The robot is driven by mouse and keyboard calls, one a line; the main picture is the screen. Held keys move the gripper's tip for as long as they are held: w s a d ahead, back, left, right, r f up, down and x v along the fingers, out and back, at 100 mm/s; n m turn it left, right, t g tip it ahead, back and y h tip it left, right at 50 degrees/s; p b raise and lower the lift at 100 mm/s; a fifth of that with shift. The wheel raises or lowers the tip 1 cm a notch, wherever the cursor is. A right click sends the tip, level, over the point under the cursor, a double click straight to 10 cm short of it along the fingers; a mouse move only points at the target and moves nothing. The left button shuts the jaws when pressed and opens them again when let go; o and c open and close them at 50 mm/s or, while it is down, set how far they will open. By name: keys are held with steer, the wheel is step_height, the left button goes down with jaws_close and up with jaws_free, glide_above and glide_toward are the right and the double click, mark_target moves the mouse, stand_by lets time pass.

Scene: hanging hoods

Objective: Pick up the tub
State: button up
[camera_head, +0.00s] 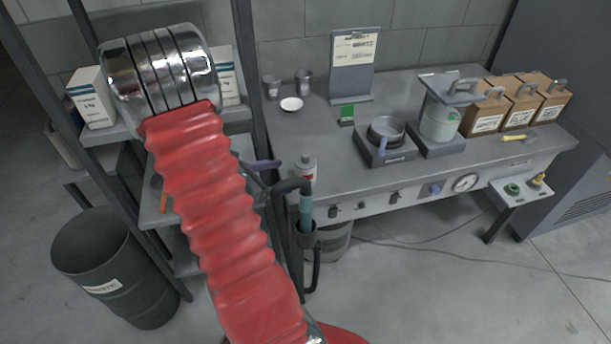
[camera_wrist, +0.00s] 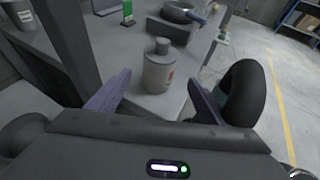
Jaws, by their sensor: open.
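In the wrist view the tub (camera_wrist: 158,70) is centred just beyond my gripper (camera_wrist: 158,80). The two purple fingers are open, one at each side of it in the picture, with visible gaps. I cannot tell how far the tips are from it in depth. In the head view one purple finger (camera_head: 264,165) shows left of the tub; my red arm hides much of the rest of the gripper.
A black curved hose-like tool (camera_head: 290,186) with a teal part hangs at the bench front, close to the right finger in the wrist view (camera_wrist: 243,92). A dark upright post (camera_head: 247,70) stands left of the bench (camera_head: 340,170). A pan (camera_head: 385,130) and boxes (camera_head: 487,118) lie farther right.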

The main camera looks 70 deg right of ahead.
mark_target(297, 172)
steer(key=x, duration=0.8)
steer(key=shift+x, duration=2.65)
steer(key=shift+w+f, duration=0.1)
steer(key=shift+w, duration=0.05)
steer(key=c, duration=0.9)
